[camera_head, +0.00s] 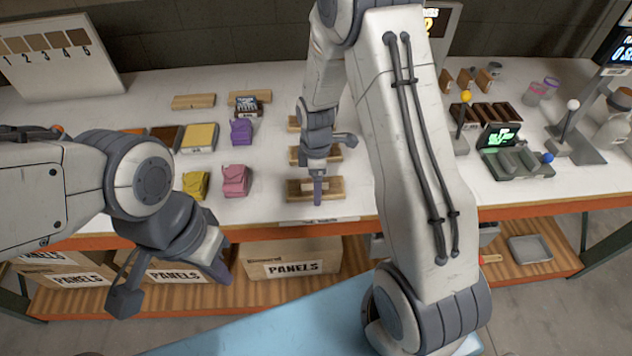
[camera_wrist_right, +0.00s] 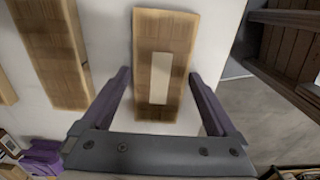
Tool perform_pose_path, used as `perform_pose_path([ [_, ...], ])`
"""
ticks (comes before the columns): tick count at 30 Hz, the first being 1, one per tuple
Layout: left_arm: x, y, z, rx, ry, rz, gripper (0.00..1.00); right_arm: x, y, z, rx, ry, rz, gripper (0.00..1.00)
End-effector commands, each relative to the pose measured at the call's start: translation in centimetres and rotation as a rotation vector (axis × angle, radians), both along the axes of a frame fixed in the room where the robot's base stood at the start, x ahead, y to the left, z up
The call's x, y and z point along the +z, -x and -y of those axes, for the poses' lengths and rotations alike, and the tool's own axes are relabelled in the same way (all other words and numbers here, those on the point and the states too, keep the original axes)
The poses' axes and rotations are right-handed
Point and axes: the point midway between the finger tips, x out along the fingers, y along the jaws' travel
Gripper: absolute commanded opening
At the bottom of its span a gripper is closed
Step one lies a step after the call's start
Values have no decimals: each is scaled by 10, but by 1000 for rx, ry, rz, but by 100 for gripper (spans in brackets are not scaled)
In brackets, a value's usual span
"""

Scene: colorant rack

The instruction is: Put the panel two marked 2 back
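A wooden block (camera_head: 327,188) with a pale strip lies nearest the table's front edge. My right gripper (camera_head: 318,183) is over it, pointing down. In the right wrist view the block (camera_wrist_right: 150,102) lies between the two spread purple fingers of the right gripper (camera_wrist_right: 160,80), with gaps on both sides. Two more blocks lie behind it in a row. No number is readable on any of them, so I cannot tell which is panel 2. My left gripper (camera_head: 214,266) hangs in front of the table; its finger opening is not clear.
A numbered colour chart (camera_head: 53,56) stands at the back left. Purple, pink and yellow pouches (camera_head: 235,180) lie left of the blocks. A lever device (camera_head: 517,160) is at right. Boxes lettered PANELS (camera_head: 292,257) stand on the lower shelf.

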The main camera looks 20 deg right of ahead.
Motion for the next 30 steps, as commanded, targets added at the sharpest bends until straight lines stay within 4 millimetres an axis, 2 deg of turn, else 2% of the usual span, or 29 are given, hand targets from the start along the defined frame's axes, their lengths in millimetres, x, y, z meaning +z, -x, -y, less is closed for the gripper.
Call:
perform_pose_path([
  [7, 1, 0, 0, 0, 0, 0, 0, 1, 0, 0, 0, 0, 0, 100],
  [11, 1, 0, 0, 0, 0, 0, 0, 9, -1, 0, 0, 0, 3, 100],
  [14, -2, 0, 0, 0, 0, 0, 0, 23, -2, 0, 0, 0, 6, 100],
  [24, -12, 0, 0, 0, 0, 0, 0, 95, -1, 0, 0, -1, 5, 100],
  [30, -14, 0, 0, 0, 0, 0, 0, 119, 0, 0, 0, 0, 2, 100],
])
